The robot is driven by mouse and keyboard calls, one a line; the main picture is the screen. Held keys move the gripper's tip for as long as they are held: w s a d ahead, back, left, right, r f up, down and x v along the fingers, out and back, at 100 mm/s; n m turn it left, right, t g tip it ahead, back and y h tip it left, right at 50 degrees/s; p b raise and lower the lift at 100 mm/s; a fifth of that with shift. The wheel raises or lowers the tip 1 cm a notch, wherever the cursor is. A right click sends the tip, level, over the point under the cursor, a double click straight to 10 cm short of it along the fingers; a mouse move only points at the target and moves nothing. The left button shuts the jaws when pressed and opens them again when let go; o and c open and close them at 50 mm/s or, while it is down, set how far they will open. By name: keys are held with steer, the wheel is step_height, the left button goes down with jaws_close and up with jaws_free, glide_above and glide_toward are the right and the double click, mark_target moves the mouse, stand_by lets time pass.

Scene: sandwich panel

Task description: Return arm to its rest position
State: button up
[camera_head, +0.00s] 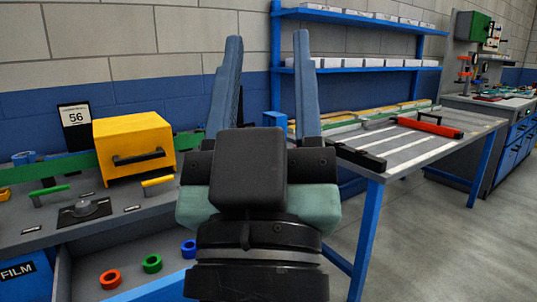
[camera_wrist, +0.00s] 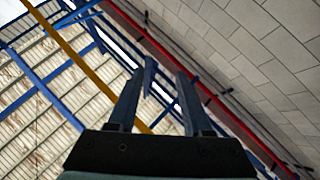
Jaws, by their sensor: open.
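My gripper (camera_head: 268,62) stands upright in the middle of the head view, its two blue-grey fingers pointing up and spread apart. It is open, and nothing shows between the fingers. In the wrist view my gripper (camera_wrist: 164,85) points up toward the ceiling and the upper wall, with both fingers apart and empty. The wrist housing hides part of the bench and table behind it in the head view.
At left, a bench holds a yellow box (camera_head: 133,146) with a black handle, a dial (camera_head: 84,209) and several colored rings below. At right stands a blue-legged table (camera_head: 405,150) with a red tool (camera_head: 430,127). Blue shelves (camera_head: 360,66) line the wall. Floor (camera_head: 440,240) at right is clear.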

step_height(320, 180, up, 34)
steer(key=s+t+y+p, duration=0.1)
steer(key=s+p, duration=0.1)
steer(key=p, duration=2.8)
steer(key=shift+s+m, duration=0.3)
steer(key=shift+f, duration=0.1)
